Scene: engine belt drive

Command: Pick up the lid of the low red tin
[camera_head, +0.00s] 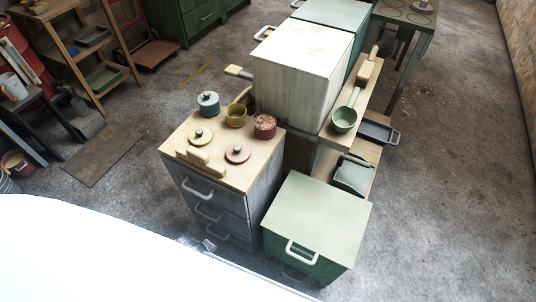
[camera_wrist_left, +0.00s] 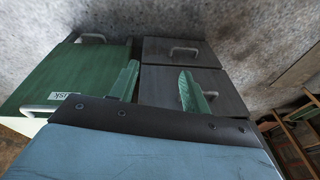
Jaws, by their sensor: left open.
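A low, flat pinkish-red round tin or lid (camera_head: 238,154) with a dark knob lies on the wooden top of the grey drawer cabinet. I cannot tell whether it is a low tin with its lid on or a lid alone. A taller dark red tin (camera_head: 265,126) with a knobbed lid on it stands just behind it to the right. My left gripper (camera_wrist_left: 160,88) shows in the left wrist view, open, with nothing between its green fingers. It faces the grey drawer fronts (camera_wrist_left: 179,83), away from the tins. My right gripper is not in view.
On the cabinet top (camera_head: 240,181) are a teal lidded pot (camera_head: 208,103), an open yellow pot (camera_head: 236,115), a low yellow knobbed piece (camera_head: 200,136) and a wooden piece (camera_head: 201,160) at the front. A green cabinet (camera_head: 318,217) stands to the right, with a handle.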

